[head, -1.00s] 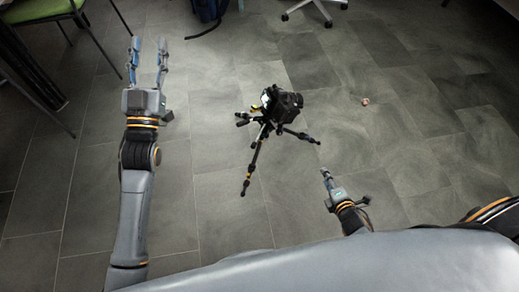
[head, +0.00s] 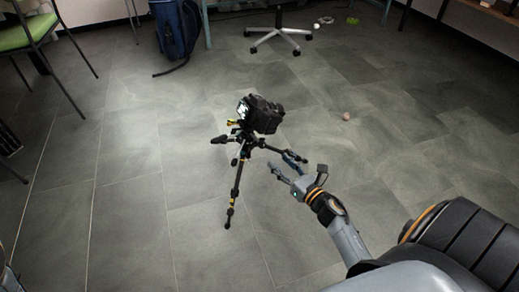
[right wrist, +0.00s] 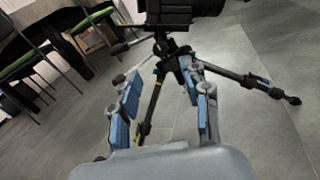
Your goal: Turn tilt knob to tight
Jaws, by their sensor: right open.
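A black camera (head: 262,114) sits on a small black tripod (head: 240,150) standing on the floor. A dark handle (head: 173,145) sticks out to the left of the tripod head. The tilt knob is too small to tell apart from the head. My right gripper (head: 280,161) is open and empty, low and to the right of the tripod, near its right leg. In the right wrist view the fingers (right wrist: 163,88) stand apart, with the tripod head (right wrist: 165,45) beyond and above them. Whether a finger touches a leg cannot be told. My left gripper is out of view.
A wheeled chair base (head: 279,37), a blue backpack (head: 178,30) and a green chair (head: 25,35) stand farther back. The floor around the tripod is clear.

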